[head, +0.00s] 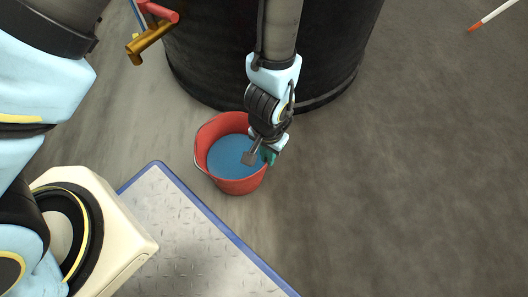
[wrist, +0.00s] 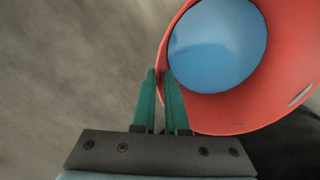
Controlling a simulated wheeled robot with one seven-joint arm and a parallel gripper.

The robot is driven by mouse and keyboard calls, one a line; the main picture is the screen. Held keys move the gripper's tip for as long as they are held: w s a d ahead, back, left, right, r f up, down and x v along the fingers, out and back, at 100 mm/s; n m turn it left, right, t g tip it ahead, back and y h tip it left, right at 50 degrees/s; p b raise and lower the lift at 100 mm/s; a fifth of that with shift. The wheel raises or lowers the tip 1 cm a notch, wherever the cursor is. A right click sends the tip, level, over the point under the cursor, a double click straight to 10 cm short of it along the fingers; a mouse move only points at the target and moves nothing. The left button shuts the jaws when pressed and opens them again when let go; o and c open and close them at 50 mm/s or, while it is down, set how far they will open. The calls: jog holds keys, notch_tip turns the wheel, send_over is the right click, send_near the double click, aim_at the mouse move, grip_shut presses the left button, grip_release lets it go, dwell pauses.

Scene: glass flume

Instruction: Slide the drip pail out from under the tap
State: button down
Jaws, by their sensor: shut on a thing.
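The drip pail (head: 232,182) is red and stands upright on the floor in front of the black tank, holding blue liquid (head: 228,155). My gripper (head: 268,155) reaches down to the right side of its rim. In the wrist view, the green fingers (wrist: 162,78) are shut on the pail's wall (wrist: 215,115), one on each side of it. The tap (head: 152,38), brass with a red handle, shows at the upper left; the pail is below and right of it in the picture.
The black tank (head: 190,60) stands close behind the pail. A metal tread plate with a blue edge (head: 185,240) lies in front of it. The floor (head: 430,170) to the right is bare. A white stick with an orange end (head: 495,15) shows at the upper right.

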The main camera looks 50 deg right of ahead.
jog(key=shift+s+d, duration=0.1)
jog(key=shift+s, duration=0.15)
jog(key=c, duration=0.9)
grip_release()
jog(key=shift+w, duration=0.1)
jog(key=shift+o, duration=0.2)
notch_tip(320, 180, up, 11)
jog(key=p, duration=0.4)
jog(key=shift+p, duration=0.35)
jog(key=shift+f, duration=0.1)
